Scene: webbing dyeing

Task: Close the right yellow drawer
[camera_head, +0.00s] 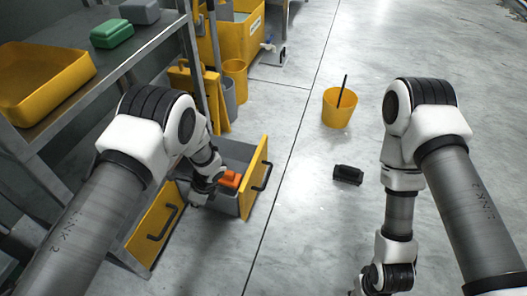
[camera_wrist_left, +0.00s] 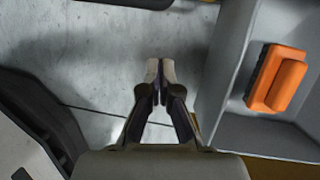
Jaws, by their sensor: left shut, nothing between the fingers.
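The right yellow drawer (camera_head: 257,176) is pulled out in the head view, with a yellow front, a dark handle and a grey box. An orange item (camera_head: 230,179) lies inside it. In the left wrist view the grey drawer wall (camera_wrist_left: 228,62) is at the right, with the orange item (camera_wrist_left: 278,78) inside. My left gripper (camera_wrist_left: 160,68) is shut and empty, over the floor just outside the drawer wall. In the head view my left wrist partly hides the drawer's left side.
Another yellow drawer front (camera_head: 156,226) is at the left. A metal bench holds a yellow tray (camera_head: 40,85) and a green block (camera_head: 111,33). A yellow bucket (camera_head: 339,108) and a black object (camera_head: 348,174) are on the floor.

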